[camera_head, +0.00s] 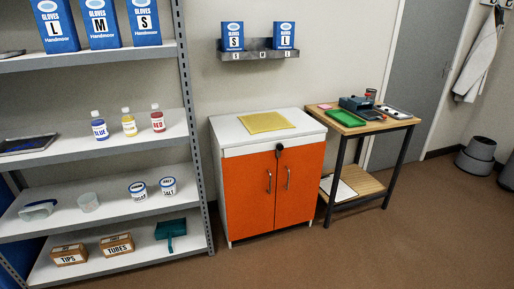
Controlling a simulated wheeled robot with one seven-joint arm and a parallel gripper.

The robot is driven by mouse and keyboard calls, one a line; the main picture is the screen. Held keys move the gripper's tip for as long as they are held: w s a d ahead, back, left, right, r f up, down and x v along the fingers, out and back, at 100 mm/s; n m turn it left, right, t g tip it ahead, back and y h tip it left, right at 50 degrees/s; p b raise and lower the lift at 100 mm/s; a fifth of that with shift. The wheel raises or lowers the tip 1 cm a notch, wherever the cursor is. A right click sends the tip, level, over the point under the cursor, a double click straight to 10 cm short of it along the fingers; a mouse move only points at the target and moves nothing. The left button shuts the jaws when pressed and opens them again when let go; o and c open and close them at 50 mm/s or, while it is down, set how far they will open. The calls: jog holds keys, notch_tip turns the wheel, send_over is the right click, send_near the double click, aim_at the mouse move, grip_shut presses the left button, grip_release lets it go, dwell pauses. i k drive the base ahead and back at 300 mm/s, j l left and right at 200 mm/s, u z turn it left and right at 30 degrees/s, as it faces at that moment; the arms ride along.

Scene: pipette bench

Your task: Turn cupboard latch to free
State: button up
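The cupboard (249,190) has two orange doors, a white top and white sides, and stands against the back wall in the middle of the head view. Both doors look shut. The latch (279,149) is a small dark piece near the top of the seam between the doors. Its exact turn is too small to tell. A metal handle (269,181) is on the left door and another (288,178) is on the right door. My gripper is not in view.
A yellow mat (266,122) lies on the cupboard top. A grey shelf rack (98,149) with bottles, tubs and boxes stands to the left. A wooden side table (371,125) stands close on the right. The brown floor (330,258) in front is clear.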

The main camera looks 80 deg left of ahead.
aim_at(279, 147)
jog(key=j+u, duration=0.1)
jog(key=u, duration=2.25)
jog(key=i+l, duration=0.2)
jog(key=i, duration=0.45)
jog(key=i+l+z, duration=0.15)
jog(key=i, duration=0.5)
jog(key=i+l, duration=0.2)
jog(key=i, duration=0.5)
